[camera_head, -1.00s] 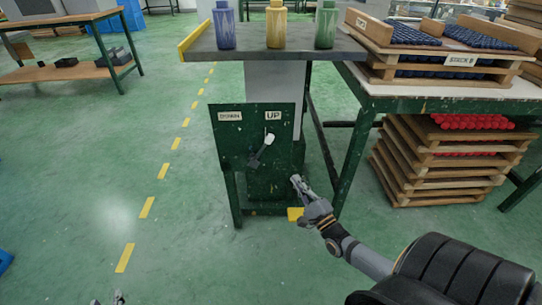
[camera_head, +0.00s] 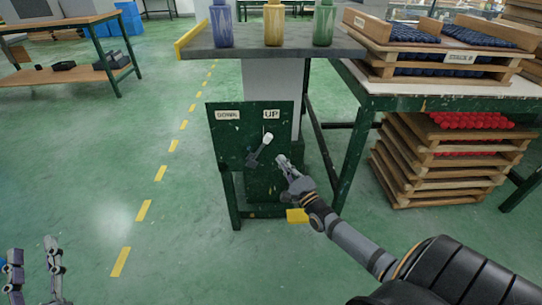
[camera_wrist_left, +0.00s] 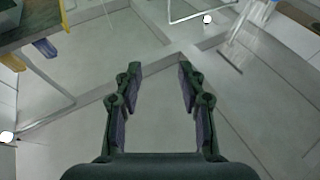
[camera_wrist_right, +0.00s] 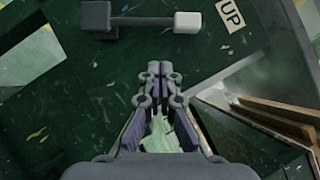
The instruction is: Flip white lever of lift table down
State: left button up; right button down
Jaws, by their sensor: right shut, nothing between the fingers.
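The lever's white knob (camera_head: 268,137) points up and right toward the UP label (camera_head: 271,114) on the green panel (camera_head: 232,150) of the lift table. The DOWN label (camera_head: 228,115) is at the panel's left. My right gripper (camera_head: 282,159) is shut and empty, just below and right of the knob and apart from it. In the right wrist view the white knob (camera_wrist_right: 187,22) and dark lever arm (camera_wrist_right: 140,20) lie beyond the shut fingertips (camera_wrist_right: 159,68). My left gripper (camera_head: 35,250) is open and empty at the lower left; its spread fingers (camera_wrist_left: 158,75) show in the left wrist view.
Blue, yellow and green bottles (camera_head: 274,24) stand on the lift table top (camera_head: 290,46). A green table (camera_head: 400,102) with wooden trays (camera_head: 440,72) is at the right, with stacked trays (camera_head: 410,165) beneath. The floor left of the panel is clear.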

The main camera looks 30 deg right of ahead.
aim_at(261, 148)
pick_arm(q)
notch_tip(261, 148, up, 6)
jog(key=s+t+h, duration=0.1)
jog(key=s+t, duration=0.1)
jog(key=t, duration=0.1)
jog(key=shift+s+m, duration=0.15)
jog(key=shift+m, duration=0.15)
pick_arm(e)
jog(key=w, duration=0.1)
jog(key=w+a+r, duration=0.2)
jog(key=w, duration=0.1)
jog(key=shift+a+r, duration=0.25)
